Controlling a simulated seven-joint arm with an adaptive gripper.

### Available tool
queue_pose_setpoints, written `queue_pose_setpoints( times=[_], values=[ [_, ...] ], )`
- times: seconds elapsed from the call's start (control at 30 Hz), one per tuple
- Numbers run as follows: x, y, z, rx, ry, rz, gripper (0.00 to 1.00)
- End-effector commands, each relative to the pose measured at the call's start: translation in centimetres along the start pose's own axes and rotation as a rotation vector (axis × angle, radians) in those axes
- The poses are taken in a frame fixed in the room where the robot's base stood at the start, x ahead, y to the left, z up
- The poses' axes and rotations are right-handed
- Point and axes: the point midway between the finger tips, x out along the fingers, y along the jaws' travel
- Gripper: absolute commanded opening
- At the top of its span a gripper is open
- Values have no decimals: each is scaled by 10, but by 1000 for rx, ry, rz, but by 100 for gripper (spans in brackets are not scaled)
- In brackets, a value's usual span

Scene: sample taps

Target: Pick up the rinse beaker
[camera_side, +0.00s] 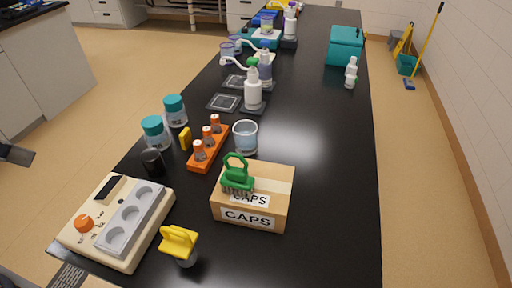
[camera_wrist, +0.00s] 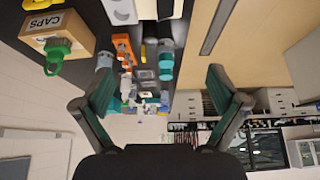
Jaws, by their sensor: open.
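The rinse beaker is likely the clear, bluish cup (camera_side: 245,136) standing upright on the black bench, just right of an orange tube rack (camera_side: 208,148) and behind the CAPS box. In the wrist view a pale beaker (camera_wrist: 104,61) shows beside the orange rack (camera_wrist: 123,48), above my left finger's tip in the picture. My gripper (camera_wrist: 158,82) is open, its two fingers spread wide with nothing held between them. It is apart from the beaker. I cannot make out my gripper for certain in the side view.
A cardboard CAPS box (camera_side: 275,193) with a green-handled item (camera_side: 237,178) stands in front of the beaker. Two teal-lidded jars (camera_side: 156,132), a white pump bottle (camera_side: 252,90) and a control block (camera_side: 117,220) are around it. The bench's right side is largely clear.

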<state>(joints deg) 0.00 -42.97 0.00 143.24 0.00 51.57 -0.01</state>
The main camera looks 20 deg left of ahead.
Motion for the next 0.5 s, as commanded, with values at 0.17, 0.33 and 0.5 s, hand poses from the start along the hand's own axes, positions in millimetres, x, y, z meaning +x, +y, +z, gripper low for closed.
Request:
queue_pose_setpoints(
  times=[0.17,0.33,0.5],
  values=[
    [-15,-1,-25,-58,71,-2,96],
    [-36,3,-108,-113,149,19,96],
    [-19,31,-200,-118,156,58,96]
  ],
)
